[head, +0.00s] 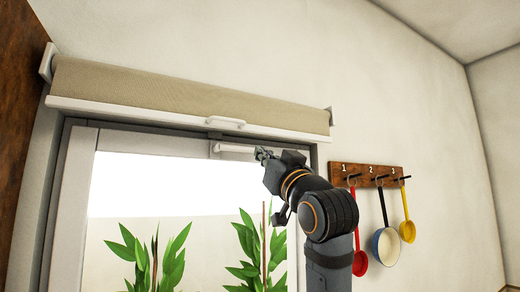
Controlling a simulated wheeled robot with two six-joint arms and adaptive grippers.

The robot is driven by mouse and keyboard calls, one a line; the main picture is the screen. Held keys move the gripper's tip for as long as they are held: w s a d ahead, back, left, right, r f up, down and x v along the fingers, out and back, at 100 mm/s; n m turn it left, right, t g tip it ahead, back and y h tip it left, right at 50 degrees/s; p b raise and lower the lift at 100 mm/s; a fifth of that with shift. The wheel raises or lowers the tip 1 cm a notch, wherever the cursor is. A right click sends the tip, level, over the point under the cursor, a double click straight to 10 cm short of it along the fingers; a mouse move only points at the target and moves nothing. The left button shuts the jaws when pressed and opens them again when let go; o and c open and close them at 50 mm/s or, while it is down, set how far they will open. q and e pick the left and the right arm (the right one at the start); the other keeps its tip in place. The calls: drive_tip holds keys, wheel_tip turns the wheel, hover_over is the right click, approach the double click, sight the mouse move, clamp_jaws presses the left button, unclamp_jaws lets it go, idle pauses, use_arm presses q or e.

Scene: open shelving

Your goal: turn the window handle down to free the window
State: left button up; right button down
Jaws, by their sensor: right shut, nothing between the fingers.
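The window (78,185) has a pale frame and stands behind the arm. The window handle (234,149) is a white lever at the top of the frame. It lies roughly level, with its right end at my right gripper (260,153). My right gripper is shut with nothing held, its tips at or very near that end. I cannot tell whether they touch it. My left gripper is not in view.
A rolled beige blind (190,92) with a white bottom bar and small pull (225,122) hangs just above the window. Green plants (150,262) show through the glass. A numbered wooden hook rack (365,171) at right holds a red ladle, a pan (386,246) and a yellow ladle.

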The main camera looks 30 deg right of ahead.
drive_tip(key=p+x, duration=0.4)
drive_tip(key=x, duration=0.4)
drive_tip(key=shift+p, duration=0.3)
drive_tip(key=shift+w+d+f, duration=0.1)
drive_tip(key=shift+d, duration=0.1)
